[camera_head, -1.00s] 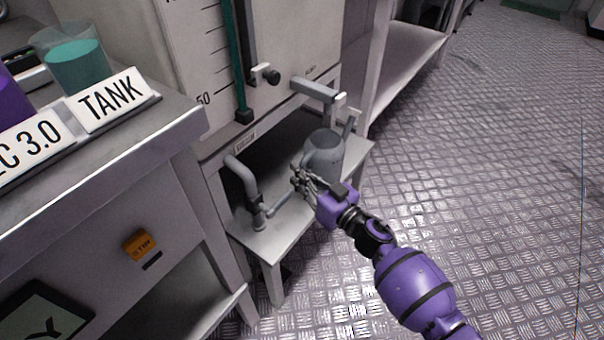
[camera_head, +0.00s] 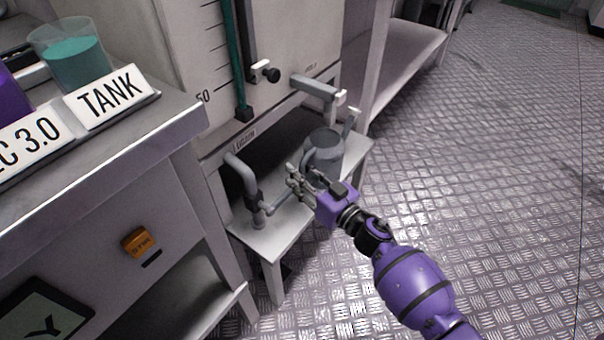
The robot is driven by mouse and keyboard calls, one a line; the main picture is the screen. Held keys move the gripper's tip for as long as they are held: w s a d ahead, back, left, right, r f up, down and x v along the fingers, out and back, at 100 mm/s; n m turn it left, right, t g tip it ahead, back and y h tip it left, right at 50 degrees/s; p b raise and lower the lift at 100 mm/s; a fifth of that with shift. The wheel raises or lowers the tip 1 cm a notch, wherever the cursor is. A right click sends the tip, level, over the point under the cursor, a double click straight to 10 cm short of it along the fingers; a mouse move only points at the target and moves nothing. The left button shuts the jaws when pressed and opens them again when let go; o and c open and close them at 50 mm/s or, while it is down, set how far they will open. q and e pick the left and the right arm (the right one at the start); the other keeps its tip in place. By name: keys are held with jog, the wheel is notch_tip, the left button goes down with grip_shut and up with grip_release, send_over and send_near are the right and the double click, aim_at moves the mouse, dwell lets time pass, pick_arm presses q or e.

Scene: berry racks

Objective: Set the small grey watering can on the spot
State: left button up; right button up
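The small grey watering can (camera_head: 324,147) stands upright on a low grey stool-like stand (camera_head: 266,240) below the tank's outlet. Its long spout or handle part reaches toward the left, near a bent grey pipe. My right gripper (camera_head: 300,184) is just in front of the can, its fingers spread apart beside the can's near side. I cannot tell whether the fingers touch it. The purple wrist hides part of the can's lower front. The spot is not clearly visible. My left gripper is not in view.
A bent grey pipe (camera_head: 240,178) rises at the stand's left. The tank's grey outlet (camera_head: 314,88) hangs above the can. A counter (camera_head: 180,125) with a TANK sign (camera_head: 110,98) is at the left. Open metal floor (camera_head: 480,180) lies to the right.

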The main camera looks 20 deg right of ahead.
jog(key=shift+s+d, duration=0.1)
jog(key=shift+s+d+f, duration=0.1)
jog(key=shift+s, duration=0.15)
jog(key=v, duration=1.1)
jog(key=shift+s, duration=0.15)
